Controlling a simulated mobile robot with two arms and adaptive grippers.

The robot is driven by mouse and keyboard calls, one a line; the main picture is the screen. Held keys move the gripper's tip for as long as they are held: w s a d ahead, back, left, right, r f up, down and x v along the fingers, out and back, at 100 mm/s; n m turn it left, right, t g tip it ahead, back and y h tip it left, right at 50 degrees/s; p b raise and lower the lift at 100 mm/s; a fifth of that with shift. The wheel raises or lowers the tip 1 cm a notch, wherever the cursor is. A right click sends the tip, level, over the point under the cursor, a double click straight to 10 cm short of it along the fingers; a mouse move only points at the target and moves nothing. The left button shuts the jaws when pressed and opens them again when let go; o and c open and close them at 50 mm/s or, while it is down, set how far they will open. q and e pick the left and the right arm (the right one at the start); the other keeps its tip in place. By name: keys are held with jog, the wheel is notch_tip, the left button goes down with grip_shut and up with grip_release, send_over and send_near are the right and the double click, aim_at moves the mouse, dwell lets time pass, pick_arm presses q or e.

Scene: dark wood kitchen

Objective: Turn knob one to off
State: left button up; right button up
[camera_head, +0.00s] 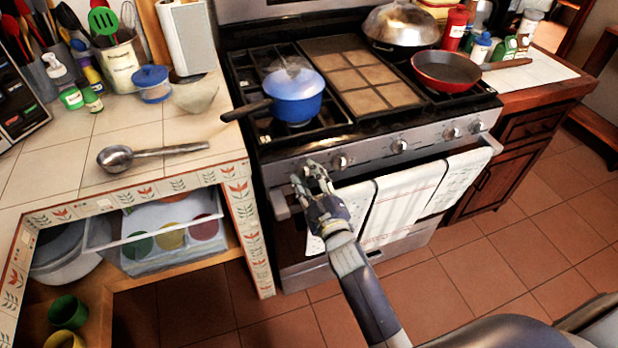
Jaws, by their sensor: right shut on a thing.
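The stove's front panel (370,150) carries a row of several silver knobs. The leftmost knob (309,165) is partly hidden behind my right gripper (311,177). My right gripper has its fingers closed on that knob, with the arm coming up from the lower right. The knob's exact angle is hidden by the fingers. The second knob (340,162) stands free just right of the fingers. My left gripper is not in view.
A blue pot (293,97) with its handle over the left counter sits on the left burner. A red pan (445,71) and a domed lid (401,24) are at right. Towels (398,205) hang on the oven handle beside my gripper. A ladle (150,154) lies on the tiled counter.

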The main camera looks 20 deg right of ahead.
jog(key=o, duration=1.1)
jog(key=shift+c, duration=0.2)
jog(key=s, duration=1.2)
jog(key=shift+d, duration=0.25)
